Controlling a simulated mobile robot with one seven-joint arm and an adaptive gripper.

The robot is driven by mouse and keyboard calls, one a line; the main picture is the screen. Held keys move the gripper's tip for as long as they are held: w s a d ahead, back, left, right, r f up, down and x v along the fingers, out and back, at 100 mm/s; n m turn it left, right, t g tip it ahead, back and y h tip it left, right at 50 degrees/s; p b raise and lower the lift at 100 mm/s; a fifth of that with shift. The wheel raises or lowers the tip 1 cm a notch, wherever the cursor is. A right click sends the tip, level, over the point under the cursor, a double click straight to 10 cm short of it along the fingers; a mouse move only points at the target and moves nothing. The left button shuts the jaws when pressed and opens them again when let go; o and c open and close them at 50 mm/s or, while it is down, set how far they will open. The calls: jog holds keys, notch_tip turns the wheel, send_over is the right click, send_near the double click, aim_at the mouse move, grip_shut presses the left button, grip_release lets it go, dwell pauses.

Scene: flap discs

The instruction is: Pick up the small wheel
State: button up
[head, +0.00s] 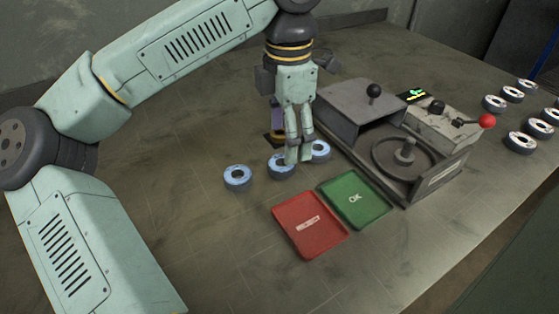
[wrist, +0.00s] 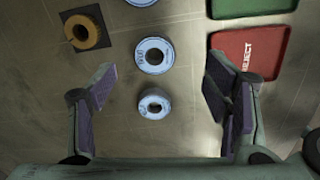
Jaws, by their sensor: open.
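Three blue-topped wheels lie in a row on the table. In the wrist view the lowest wheel (wrist: 154,103) looks a little smaller than the middle wheel (wrist: 154,55); the top one (wrist: 142,2) is cut by the frame edge. In the head view they are the left wheel (head: 237,178), the middle wheel (head: 275,168), partly hidden by my fingers, and the right wheel (head: 321,150). My gripper (head: 298,156) is open and empty, pointing down above the row. In the wrist view its fingers (wrist: 160,92) stand wide apart on either side of the lower wheels.
An orange ring (wrist: 85,31) sits on a dark square plate behind the row. A red REJECT tray (head: 309,225) and a green OK tray (head: 355,198) lie in front. A grey machine (head: 345,107) with levers stands right. Several more wheels (head: 520,142) lie at far right.

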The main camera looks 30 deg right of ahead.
aim_at(282, 158)
jog(key=shift+w+a+f+p, duration=0.15)
jog(key=shift+f+p, duration=0.1)
jog(key=shift+f, duration=0.8)
jog(key=shift+w+f+p, duration=0.1)
jog(key=shift+f+p, duration=0.2)
jog(key=shift+f, duration=0.75)
jog(key=shift+w+a+f+p, duration=0.15)
jog(key=shift+f+p, duration=0.1)
jog(key=shift+f, duration=0.8)
jog(key=shift+c, duration=0.2)
jog(key=c, duration=1.3)
